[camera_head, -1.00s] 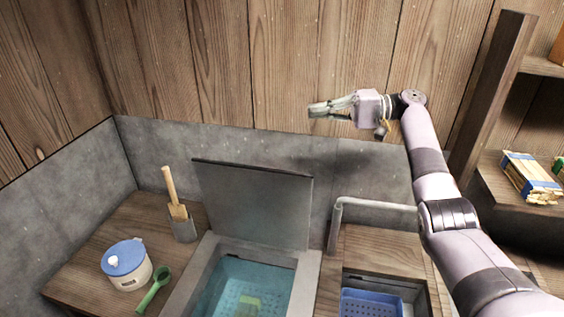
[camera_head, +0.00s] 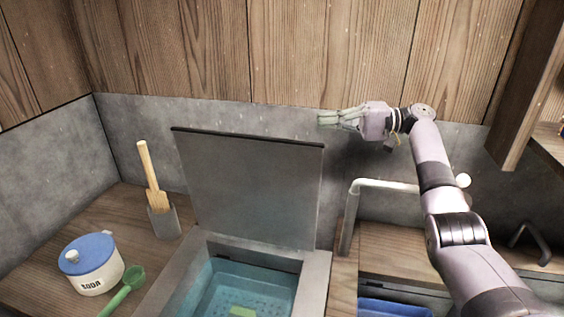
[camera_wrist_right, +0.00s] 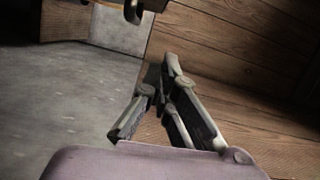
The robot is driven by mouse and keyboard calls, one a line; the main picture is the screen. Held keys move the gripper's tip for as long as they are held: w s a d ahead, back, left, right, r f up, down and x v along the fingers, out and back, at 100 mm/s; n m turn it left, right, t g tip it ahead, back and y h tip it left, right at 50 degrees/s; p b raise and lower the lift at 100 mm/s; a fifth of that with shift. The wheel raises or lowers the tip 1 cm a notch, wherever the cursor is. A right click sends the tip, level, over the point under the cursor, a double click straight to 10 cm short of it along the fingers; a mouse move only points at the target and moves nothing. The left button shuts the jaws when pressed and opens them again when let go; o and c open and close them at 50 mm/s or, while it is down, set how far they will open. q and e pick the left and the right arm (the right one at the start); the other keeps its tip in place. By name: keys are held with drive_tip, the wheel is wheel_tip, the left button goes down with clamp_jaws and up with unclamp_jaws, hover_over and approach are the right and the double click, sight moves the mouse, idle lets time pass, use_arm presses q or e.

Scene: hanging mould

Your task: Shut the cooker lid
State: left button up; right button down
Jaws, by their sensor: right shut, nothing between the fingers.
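The cooker lid (camera_head: 250,190) is a flat grey panel standing open and nearly upright at the back of the cooker. The cooker (camera_head: 314,272) is a grey basin with blue-green water and a yellow-green block inside. My right gripper (camera_head: 322,119) is shut and empty, up by the back wall just right of and above the lid's top right corner. It appears apart from the lid, though the depth gap is hard to judge. The right wrist view shows the closed fingers (camera_wrist_right: 160,75) near the wall, with no lid recognisable. My left gripper is not in view.
A white pot with a blue lid (camera_head: 92,265), a green scoop (camera_head: 124,290) and a grey holder with a wooden paddle (camera_head: 163,222) stand on the left counter. A bent pipe (camera_head: 350,215) rises right of the cooker. A blue tray (camera_head: 392,308) sits lower right.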

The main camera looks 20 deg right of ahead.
drive_tip(key=a+p, duration=0.1)
drive_tip(key=a, duration=0.3)
drive_tip(key=a+f+p, duration=0.1)
drive_tip(key=a+p, duration=0.1)
drive_tip(key=a, duration=0.1)
drive_tip(key=a+f+p, duration=0.1)
drive_tip(key=a+p, duration=0.1)
drive_tip(key=a, duration=0.2)
drive_tip(key=shift+a, duration=0.3)
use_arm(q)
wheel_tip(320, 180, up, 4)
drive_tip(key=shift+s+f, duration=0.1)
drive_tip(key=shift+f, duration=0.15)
use_arm(e)
drive_tip(key=shift+a+f, duration=0.1)
